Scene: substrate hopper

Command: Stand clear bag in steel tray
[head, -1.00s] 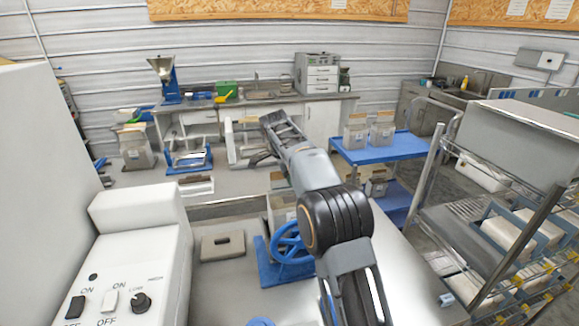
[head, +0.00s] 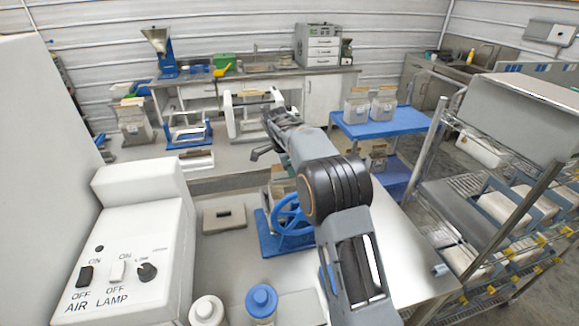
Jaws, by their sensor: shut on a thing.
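My gripper (head: 264,151) is at the far end of my arm, above the bench and beyond the blue handwheel. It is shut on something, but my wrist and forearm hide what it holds. A clear bag with a brown top (head: 279,178) shows partly behind the handwheel, just below my gripper. I cannot tell whether they touch. More such bags stand on the blue cart, one at its left (head: 357,106) and one at its right (head: 383,104). I cannot pick out the steel tray for certain.
The blue handwheel device (head: 288,218) stands on the bench near my arm. A white switch box (head: 130,250) fills the left front. Two bottles, one white-capped (head: 207,310) and one blue-capped (head: 261,302), stand in front. A wire rack (head: 490,215) is at the right.

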